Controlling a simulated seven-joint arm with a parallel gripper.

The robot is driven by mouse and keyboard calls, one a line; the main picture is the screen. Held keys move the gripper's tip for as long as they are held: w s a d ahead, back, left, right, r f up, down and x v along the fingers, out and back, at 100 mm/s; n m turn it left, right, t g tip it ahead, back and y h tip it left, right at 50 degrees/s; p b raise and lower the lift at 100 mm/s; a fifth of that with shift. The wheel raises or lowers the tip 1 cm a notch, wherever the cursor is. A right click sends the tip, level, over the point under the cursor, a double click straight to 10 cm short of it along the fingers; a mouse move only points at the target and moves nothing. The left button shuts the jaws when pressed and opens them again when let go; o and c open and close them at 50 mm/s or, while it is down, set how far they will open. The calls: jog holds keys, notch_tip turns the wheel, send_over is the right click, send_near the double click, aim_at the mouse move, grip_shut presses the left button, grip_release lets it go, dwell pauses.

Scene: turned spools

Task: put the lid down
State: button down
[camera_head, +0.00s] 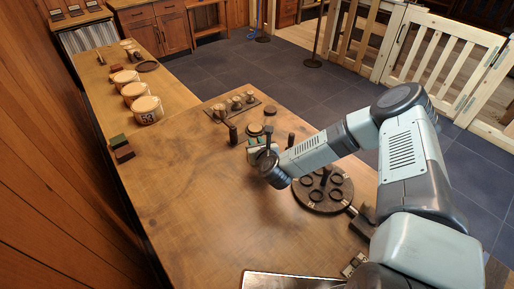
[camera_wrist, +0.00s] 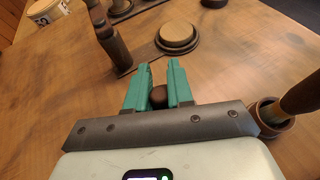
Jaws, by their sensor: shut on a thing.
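My gripper (camera_wrist: 159,88) has its two teal fingers closed on a dark brown rounded knob (camera_wrist: 158,97), which I take to be the lid's. The rest of the lid is hidden behind the fingers and the gripper body, so I cannot tell whether it touches the table. In the head view my gripper (camera_head: 254,142) is low over the far part of the table, partly hidden by my wrist. A dark round piece with a tan top (camera_wrist: 178,36) stands just beyond the fingertips, apart from them.
A dark upright cylinder (camera_wrist: 119,55) stands left of the fingers. A small brown pot (camera_wrist: 268,118) with a stick in it is close at the right. A tray of spools (camera_head: 214,112) lies behind. A round dark rack (camera_head: 323,204) is to the right. The table's left front is clear.

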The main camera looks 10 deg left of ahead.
jog(key=w+d+r+m+h, duration=0.1)
jog(key=d+r, duration=0.5)
jog(key=r, duration=0.6)
jog(key=w+d+r+m+h, duration=0.1)
jog(key=d+r, duration=0.4)
jog(key=r, duration=0.8)
jog(key=s+d+r+m+t+h, duration=0.1)
jog(key=s+d+r+m+h, duration=0.2)
jog(key=s+d+r, duration=0.65)
jog(key=w+a+f+n+g+y, duration=0.1)
jog(key=w+a+f+n+y, duration=0.35)
jog(key=w+f, duration=0.45)
jog(key=w+a+f+n+g+y, duration=0.1)
jog(key=w+a+f+n+y, duration=0.2)
jog(key=w+f+n+y, duration=0.4)
jog(key=w+f, duration=0.1)
jog(key=f, duration=0.4)
jog(key=w+a+f+m, duration=0.1)
jog(key=w+f, duration=0.1)
jog(key=f, duration=0.3)
jog(key=w+f+m, duration=0.1)
jog(key=f, duration=0.4)
jog(key=shift+w+a, duration=0.2)
jog(key=shift+f, duration=2.2)
jog(key=shift+f, duration=0.15)
